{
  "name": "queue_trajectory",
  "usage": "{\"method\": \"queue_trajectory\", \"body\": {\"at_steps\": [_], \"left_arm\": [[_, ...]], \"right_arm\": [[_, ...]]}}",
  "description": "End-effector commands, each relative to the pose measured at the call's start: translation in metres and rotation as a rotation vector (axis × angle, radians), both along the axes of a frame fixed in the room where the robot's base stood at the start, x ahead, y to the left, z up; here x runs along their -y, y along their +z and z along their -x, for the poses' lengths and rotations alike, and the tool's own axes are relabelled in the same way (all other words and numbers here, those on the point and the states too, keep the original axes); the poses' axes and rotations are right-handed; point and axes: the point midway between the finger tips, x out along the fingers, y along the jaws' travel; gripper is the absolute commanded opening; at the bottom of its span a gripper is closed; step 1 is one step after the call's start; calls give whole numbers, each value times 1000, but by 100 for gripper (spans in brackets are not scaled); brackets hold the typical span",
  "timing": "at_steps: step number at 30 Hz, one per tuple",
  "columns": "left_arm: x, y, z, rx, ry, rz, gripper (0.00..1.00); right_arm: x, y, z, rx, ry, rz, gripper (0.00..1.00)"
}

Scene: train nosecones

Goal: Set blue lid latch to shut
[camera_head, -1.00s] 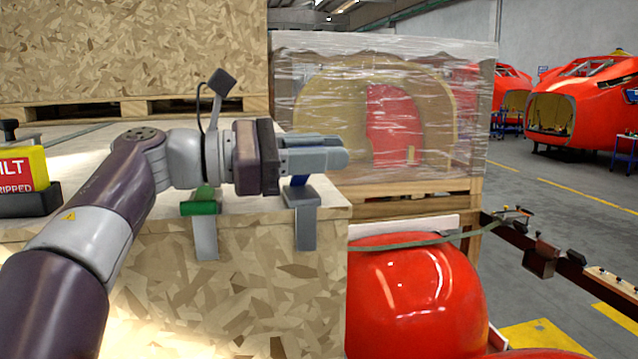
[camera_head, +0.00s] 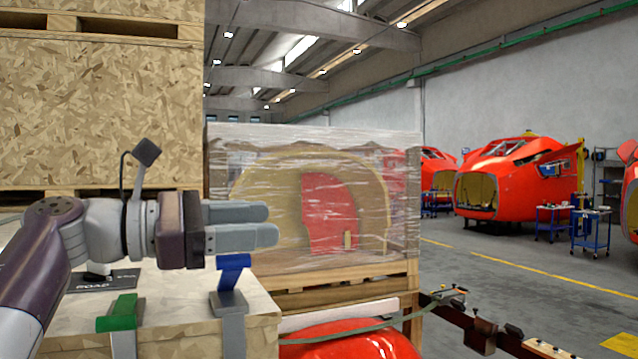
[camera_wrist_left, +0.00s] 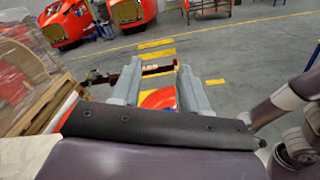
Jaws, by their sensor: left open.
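The blue lid latch (camera_head: 234,262) is at the front right corner of the chipboard crate's lid in the head view. Its blue lever stands up from a grey bracket, with its blue top bent to the right. My left gripper (camera_head: 271,224) is level, pointing right, just above the blue latch. A small gap shows between the fingers and the lever. In the left wrist view the two fingers of the left gripper (camera_wrist_left: 160,82) are apart with nothing between them. The latch is not seen there. My right gripper is not in view.
A green latch (camera_head: 122,313) sits left of the blue one on the crate (camera_head: 75,317). A film-wrapped pallet load (camera_head: 300,155) stands behind. A red rounded shell (camera_head: 350,343) with a strap is right of the crate. Open floor (camera_head: 505,270) lies at the right.

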Motion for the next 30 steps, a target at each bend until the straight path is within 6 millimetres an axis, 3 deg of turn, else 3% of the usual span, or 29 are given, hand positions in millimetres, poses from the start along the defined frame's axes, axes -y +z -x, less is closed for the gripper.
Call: {"method": "queue_trajectory", "body": {"at_steps": [9,15,30], "left_arm": [[69,46,34,3,-8,0,44],[97,64,47,1,-6,0,44],[104,67,50,-2,-3,2,44]], "right_arm": [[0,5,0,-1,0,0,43],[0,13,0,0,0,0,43],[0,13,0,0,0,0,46]]}}
